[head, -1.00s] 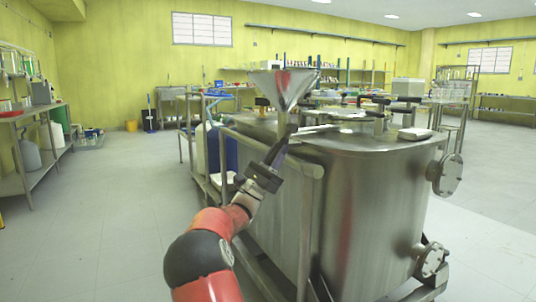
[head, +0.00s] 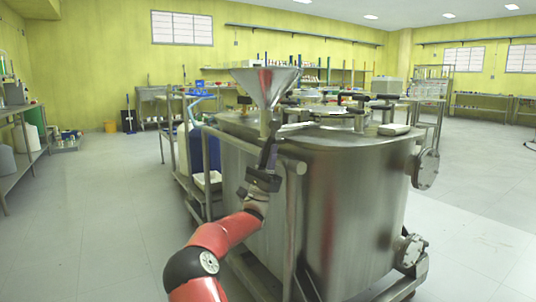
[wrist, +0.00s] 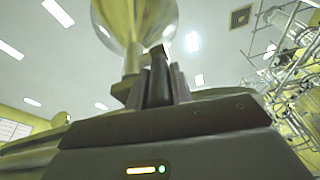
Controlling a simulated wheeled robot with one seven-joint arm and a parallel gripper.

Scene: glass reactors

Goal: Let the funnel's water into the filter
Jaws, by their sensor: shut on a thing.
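The steel funnel (head: 266,85) stands upright on the near left part of the lid of the big steel filter vessel (head: 345,200). It also shows in the wrist view (wrist: 135,20), above my gripper. My gripper (head: 268,150) is just below the funnel's stem, at the vessel's near left edge. In the wrist view my gripper's fingers (wrist: 158,85) are shut on a narrow dark piece under the funnel, which looks like its valve handle. The fingers hide most of the handle. The water inside the funnel and any flow cannot be seen.
A steel rail (head: 255,148) runs along the vessel's near left side, close to my arm. Flanged ports (head: 425,168) stick out on its right. A blue drum (head: 207,150) stands behind on the left. The floor (head: 90,220) is clear on both sides.

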